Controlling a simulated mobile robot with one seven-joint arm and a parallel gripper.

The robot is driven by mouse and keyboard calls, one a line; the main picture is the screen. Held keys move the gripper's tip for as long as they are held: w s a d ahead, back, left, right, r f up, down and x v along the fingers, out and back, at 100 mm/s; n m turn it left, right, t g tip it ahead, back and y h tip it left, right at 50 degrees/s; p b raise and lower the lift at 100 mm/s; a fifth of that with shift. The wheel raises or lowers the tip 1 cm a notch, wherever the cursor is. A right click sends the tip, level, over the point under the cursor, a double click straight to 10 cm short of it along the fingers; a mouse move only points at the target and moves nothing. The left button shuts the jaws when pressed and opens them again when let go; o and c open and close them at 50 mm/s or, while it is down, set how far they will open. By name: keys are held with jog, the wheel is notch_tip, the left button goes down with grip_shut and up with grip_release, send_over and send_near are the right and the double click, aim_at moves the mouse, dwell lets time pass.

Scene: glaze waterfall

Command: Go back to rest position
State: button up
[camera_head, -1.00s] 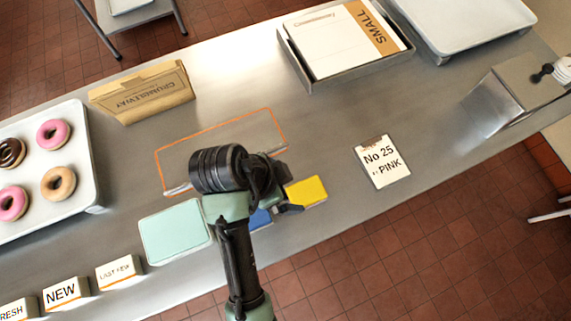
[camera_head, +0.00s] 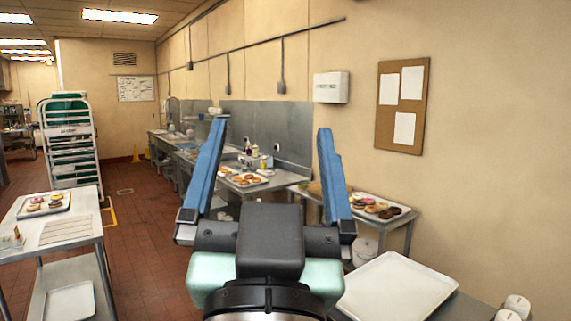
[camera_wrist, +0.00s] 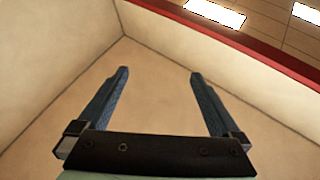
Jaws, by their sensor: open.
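My gripper (camera_head: 268,165) is raised in front of the head camera, its two blue fingers spread wide and pointing up. Nothing is between the fingers. In the wrist view the gripper (camera_wrist: 157,85) is also open and empty, facing bare cream walls that meet in a corner.
A white tray (camera_head: 397,287) lies on a counter at the lower right. Trays of donuts stand on a table behind it (camera_head: 382,208) and on the back counter (camera_head: 243,181). A metal table (camera_head: 60,237) is at the left. A corkboard (camera_head: 402,105) hangs on the wall. Tiled floor (camera_head: 145,270) is clear at centre left.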

jog(key=s+d+r+n+t, duration=0.1)
jog(key=s+r+t, duration=0.1)
jog(key=s+r, duration=0.3)
jog(key=shift+r+t, duration=0.4)
jog(key=shift+r, duration=0.15)
jog(key=shift+d, duration=0.1)
notch_tip(320, 180, down, 4)
jog(key=b, duration=0.4)
jog(key=shift+f, duration=0.15)
